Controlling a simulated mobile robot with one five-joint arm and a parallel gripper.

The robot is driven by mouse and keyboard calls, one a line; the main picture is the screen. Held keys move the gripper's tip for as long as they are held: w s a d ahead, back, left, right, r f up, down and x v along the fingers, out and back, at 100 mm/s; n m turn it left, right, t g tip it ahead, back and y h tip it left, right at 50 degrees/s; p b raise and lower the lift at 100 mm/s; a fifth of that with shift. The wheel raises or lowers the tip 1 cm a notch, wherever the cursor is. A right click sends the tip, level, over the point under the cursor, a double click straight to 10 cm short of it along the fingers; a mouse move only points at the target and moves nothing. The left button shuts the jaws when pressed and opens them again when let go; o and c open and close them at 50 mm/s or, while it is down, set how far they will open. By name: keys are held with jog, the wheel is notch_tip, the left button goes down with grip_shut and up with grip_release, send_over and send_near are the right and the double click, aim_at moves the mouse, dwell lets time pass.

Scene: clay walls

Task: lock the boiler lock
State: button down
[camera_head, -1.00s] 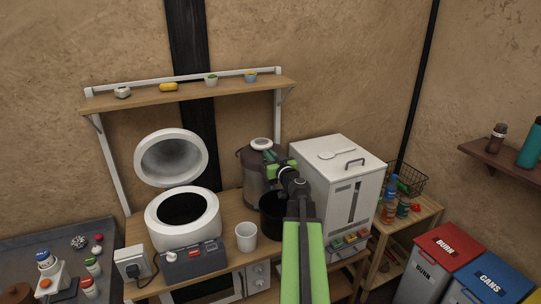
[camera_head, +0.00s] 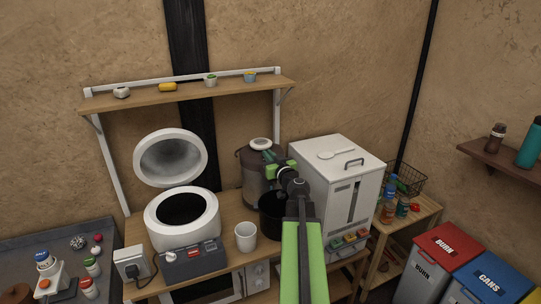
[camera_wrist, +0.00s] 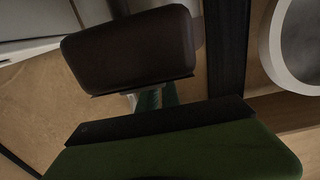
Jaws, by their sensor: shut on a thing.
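The boiler (camera_head: 252,180) is a brown-grey pot with a white disc on its lid, standing at the back of the counter left of the white cabinet. My gripper (camera_head: 280,167) is at the boiler's upper right side, its green fingers beside a small teal part (camera_head: 277,157) there. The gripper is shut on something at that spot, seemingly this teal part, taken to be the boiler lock. In the wrist view, a brown rounded block (camera_wrist: 130,50) is above a dark green finger with a black pad, and a bit of teal (camera_wrist: 150,98) shows between. The lock's exact position is hidden.
A white cabinet (camera_head: 338,185) stands close on the right, and a dark pot (camera_head: 271,208) is below my arm. A white cup (camera_head: 245,237) and a round white cooker (camera_head: 182,230) with its lid raised are to the left. A shelf (camera_head: 190,94) is above.

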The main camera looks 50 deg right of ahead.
jog(key=shift+d, duration=0.1)
jog(key=shift+s+d, duration=0.25)
jog(key=shift+d, duration=0.3)
jog(key=shift+s+d, duration=0.2)
jog(key=shift+d, duration=0.3)
jog(key=c, duration=1.6)
grip_release()
jog(key=shift+d, duration=0.1)
jog(key=shift+o, duration=0.2)
